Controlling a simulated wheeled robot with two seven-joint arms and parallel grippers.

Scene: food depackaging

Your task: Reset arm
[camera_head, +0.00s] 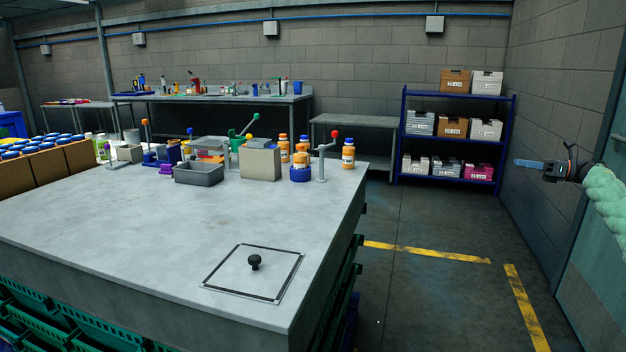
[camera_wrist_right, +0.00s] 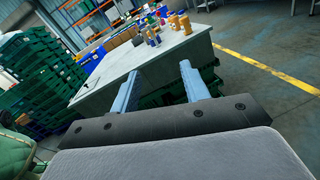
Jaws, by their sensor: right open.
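My right gripper (camera_head: 530,164) is at the right edge of the head view, raised over the floor to the right of the worktable (camera_head: 150,238) and well apart from it. In the right wrist view my right gripper (camera_wrist_right: 160,90) shows two blue fingers spread apart with nothing between them. The worktable's grey top (camera_wrist_right: 185,48) lies beyond the fingers in that view. My left gripper is in neither view.
A blue shelf (camera_head: 457,142) holds boxes. Green crates (camera_wrist_right: 40,75) are stacked left. The right-hand floor is clear.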

